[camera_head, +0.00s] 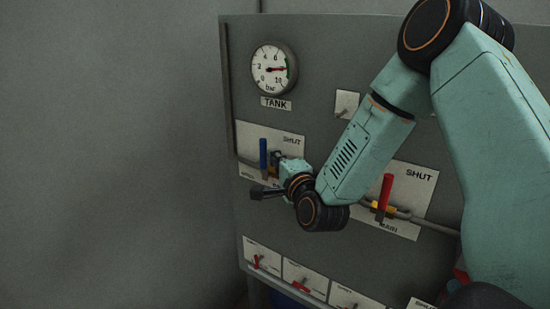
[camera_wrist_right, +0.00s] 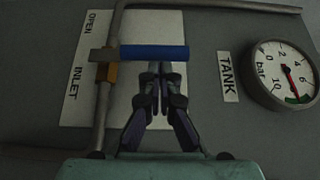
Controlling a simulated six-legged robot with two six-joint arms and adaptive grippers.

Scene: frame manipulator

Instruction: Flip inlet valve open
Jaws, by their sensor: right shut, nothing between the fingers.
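The inlet valve has a blue lever (camera_head: 263,153) that stands upright on the left of the grey panel. In the right wrist view the blue lever (camera_wrist_right: 155,52) lies across the picture, square to the pipe (camera_wrist_right: 105,95). A plate (camera_wrist_right: 82,75) there reads OPEN and INLET. My right gripper (camera_head: 275,158) is at the right side of the lever. In the wrist view its fingertips (camera_wrist_right: 160,68) are together and empty, at the lever's edge; I cannot tell whether they touch it. My left gripper is not in view.
A tank gauge (camera_head: 274,69) sits above the inlet valve. A red lever (camera_head: 386,192) of the main valve stands upright to the right, near my right forearm. Several small valves with red handles (camera_head: 257,261) line the panel's bottom. The left side is bare wall.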

